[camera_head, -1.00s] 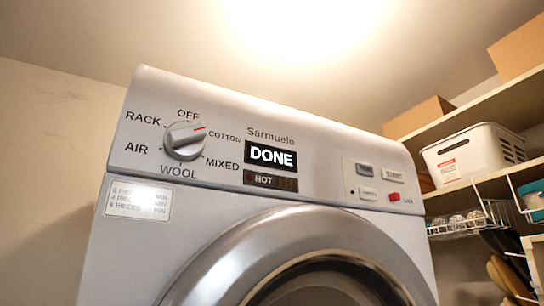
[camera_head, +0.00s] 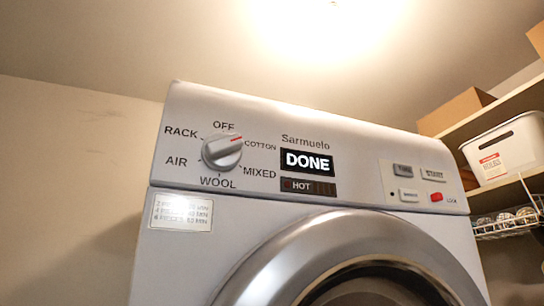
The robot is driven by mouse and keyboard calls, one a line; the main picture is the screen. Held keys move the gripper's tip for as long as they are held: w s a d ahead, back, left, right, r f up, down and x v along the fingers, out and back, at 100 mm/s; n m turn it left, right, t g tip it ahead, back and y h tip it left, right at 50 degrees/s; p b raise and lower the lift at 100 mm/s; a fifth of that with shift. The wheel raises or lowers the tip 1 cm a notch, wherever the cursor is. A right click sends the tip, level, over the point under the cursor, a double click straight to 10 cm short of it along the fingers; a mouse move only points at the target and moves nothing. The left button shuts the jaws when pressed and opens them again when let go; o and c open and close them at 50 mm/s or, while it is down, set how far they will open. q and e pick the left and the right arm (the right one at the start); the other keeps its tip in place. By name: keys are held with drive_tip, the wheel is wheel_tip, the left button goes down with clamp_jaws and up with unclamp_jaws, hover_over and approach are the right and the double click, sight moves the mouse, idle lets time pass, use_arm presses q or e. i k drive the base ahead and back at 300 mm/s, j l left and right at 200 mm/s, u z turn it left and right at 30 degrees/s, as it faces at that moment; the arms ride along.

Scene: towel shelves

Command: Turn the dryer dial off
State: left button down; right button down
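The dryer (camera_head: 180,255) fills the middle of the head view, tilted a little in the picture. Its round white dial (camera_head: 222,150) is at the upper left of the front panel. The dial's red mark points to the upper right, toward COTTON, to the right of the OFF label (camera_head: 224,126). RACK, AIR, WOOL and MIXED labels also ring the dial. The display (camera_head: 307,162) reads DONE, with a HOT indicator (camera_head: 308,187) below it. Neither of my grippers is in view.
The round door (camera_head: 262,268) is below the panel. Buttons, one of them red (camera_head: 436,197), are at the panel's right. Shelves at the right hold a cardboard box (camera_head: 456,111), a white basket (camera_head: 508,149) and a wire rack (camera_head: 505,224). The space left of the dryer shows bare wall.

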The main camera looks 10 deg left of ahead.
sight(221, 151)
drive_tip(key=k+j+u, duration=0.1)
drive_tip(key=u, duration=0.25)
drive_tip(key=k+l+u, duration=0.2)
drive_tip(key=l, duration=0.25)
drive_tip(key=k+l+u, duration=0.2)
drive_tip(key=l, duration=0.2)
drive_tip(key=k+l+u, duration=0.1)
drive_tip(key=k, duration=0.35)
drive_tip(key=i+l, duration=0.05)
drive_tip(key=l, duration=0.1)
